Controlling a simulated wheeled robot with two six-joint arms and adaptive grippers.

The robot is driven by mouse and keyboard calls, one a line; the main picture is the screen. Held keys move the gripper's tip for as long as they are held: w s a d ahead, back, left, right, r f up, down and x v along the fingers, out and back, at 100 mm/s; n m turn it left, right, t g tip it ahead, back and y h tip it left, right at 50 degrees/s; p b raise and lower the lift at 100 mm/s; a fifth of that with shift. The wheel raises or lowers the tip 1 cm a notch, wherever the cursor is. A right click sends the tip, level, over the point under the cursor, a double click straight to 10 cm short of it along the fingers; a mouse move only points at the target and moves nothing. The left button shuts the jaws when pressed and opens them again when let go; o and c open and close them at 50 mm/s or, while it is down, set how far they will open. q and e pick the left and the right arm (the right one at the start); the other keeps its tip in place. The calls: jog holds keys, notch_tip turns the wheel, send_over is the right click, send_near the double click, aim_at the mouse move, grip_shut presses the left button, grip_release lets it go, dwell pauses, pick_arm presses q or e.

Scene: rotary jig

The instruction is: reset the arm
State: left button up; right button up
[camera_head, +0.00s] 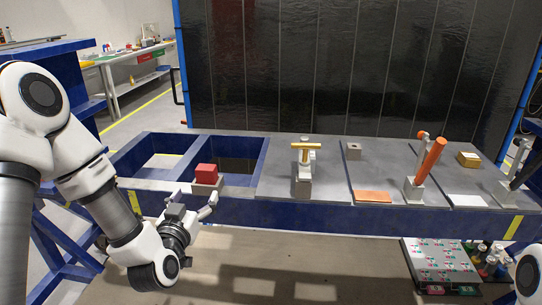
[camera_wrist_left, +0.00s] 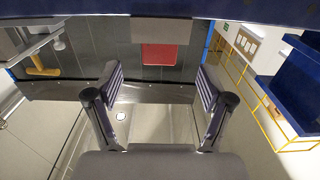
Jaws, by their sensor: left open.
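My left arm (camera_head: 100,185) comes in from the left, bent, with its hand low in front of the bench. The left gripper (camera_head: 210,207) is open and empty, at the front edge of the bench and just below a red block (camera_head: 206,173). In the left wrist view, the two fingers of the left gripper (camera_wrist_left: 159,82) are spread wide with nothing between them. The red block (camera_wrist_left: 159,54) shows beyond them there. A piece of my right arm (camera_head: 530,272) shows at the lower right edge; its gripper is out of view.
The blue bench (camera_head: 300,207) carries open bins (camera_head: 262,160) at left, a post with a yellow T-handle (camera_head: 306,146), an orange-handled lever (camera_head: 432,156), a black-handled lever (camera_head: 525,170) and a yellow block (camera_head: 468,159). A parts rack (camera_head: 440,262) stands below right.

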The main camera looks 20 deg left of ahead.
pick_arm(q)
jog(key=s+d+f+m+g+h, duration=0.1)
jog(key=s+d+f+g, duration=0.15)
jog(key=f, duration=0.65)
jog(key=s+d+f+m+g+h, duration=0.2)
jog(key=s+d+f, duration=0.1)
jog(key=f, duration=0.5)
jog(key=s+d+f+m+g+h, duration=0.1)
jog(key=s+d+f+g, duration=0.2)
jog(key=f, duration=0.6)
jog(key=s+d+f+g, duration=0.1)
jog(key=s+f+g, duration=0.4)
jog(key=s, duration=0.5)
jog(key=s+d+f+n+g, duration=0.1)
jog(key=s+f+g, duration=0.4)
jog(key=s, duration=0.5)
jog(key=shift+d+f+n+h, duration=0.3)
jog(key=shift+d+f, duration=0.25)
jog(key=shift+d, duration=0.15)
